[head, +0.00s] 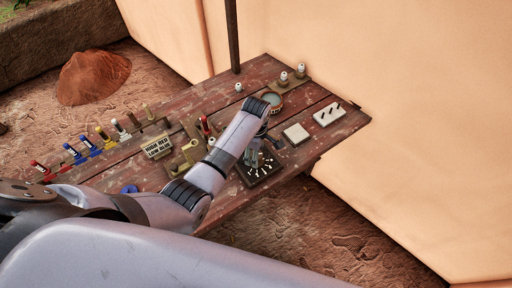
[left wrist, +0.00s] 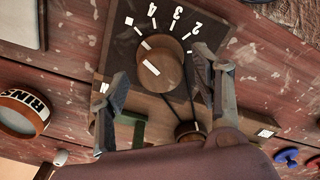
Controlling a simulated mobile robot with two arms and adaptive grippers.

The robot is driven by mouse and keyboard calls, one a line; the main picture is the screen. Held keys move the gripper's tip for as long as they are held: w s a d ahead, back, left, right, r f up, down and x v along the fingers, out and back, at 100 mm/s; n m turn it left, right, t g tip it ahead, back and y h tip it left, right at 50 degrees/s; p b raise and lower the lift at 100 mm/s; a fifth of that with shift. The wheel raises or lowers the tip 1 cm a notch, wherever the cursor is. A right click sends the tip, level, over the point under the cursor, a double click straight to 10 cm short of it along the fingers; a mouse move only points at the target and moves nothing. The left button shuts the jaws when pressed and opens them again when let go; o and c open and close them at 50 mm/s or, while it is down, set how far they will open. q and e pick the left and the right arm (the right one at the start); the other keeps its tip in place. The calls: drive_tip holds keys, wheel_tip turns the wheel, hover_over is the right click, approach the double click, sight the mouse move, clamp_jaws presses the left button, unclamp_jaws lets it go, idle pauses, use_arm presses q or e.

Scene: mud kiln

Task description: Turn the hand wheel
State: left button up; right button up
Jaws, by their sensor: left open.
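A round wooden knob (left wrist: 158,66) with a white mark sits on a dark dial plate (left wrist: 118,48) with white ticks and numbers. The dial plate is also in the head view (head: 262,181), at the table's front edge. I cannot tell for certain which part is the hand wheel; a small blue piece (head: 130,189) lies at the front edge, partly hidden by my arm. My left gripper (head: 254,155) is over the dial plate. In the left wrist view its open fingers (left wrist: 165,88) appear either side of the knob, with nothing held; contact cannot be told. My right gripper is not in view.
The plank table (head: 345,122) carries a round bowl (head: 272,101), a pale square plate (head: 296,133), a white switch block (head: 329,114), a brass-coloured crank piece (head: 183,160) and a row of coloured handles at the left. A dark post (head: 232,40) stands behind.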

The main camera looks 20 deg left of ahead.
use_arm(q)
wheel_tip(320, 180, up, 12)
idle(0.4)
drive_tip(key=shift+f, duration=0.1)
idle(0.4)
